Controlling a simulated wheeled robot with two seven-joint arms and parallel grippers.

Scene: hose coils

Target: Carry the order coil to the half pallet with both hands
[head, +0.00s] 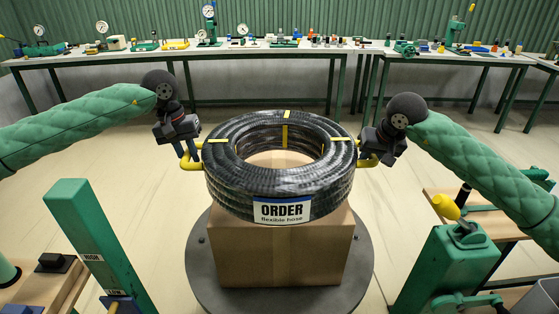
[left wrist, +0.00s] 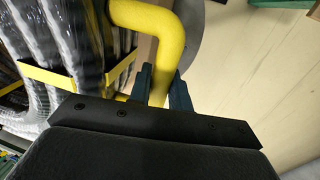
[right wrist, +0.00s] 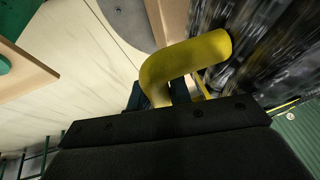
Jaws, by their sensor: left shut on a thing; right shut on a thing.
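The order coil (head: 232,181) is a black flexible hose coil wrapped in clear film, with yellow bands and a white "ORDER flexible hose" label. It sits level at the cardboard box (head: 270,255); whether it touches the box top I cannot tell. My left gripper (head: 188,158) is shut on the yellow handle at the coil's left side; the handle (left wrist: 165,50) fills the jaws in the left wrist view. My right gripper (head: 371,157) is shut on the yellow handle at the right side, which also shows in the right wrist view (right wrist: 185,62). No half pallet is clearly visible.
The box stands on a round grey plate (head: 200,275). A green post (head: 95,240) stands front left and a green machine (head: 450,265) front right. Long benches (head: 240,52) with gauges and tools line the back wall. Open floor lies between.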

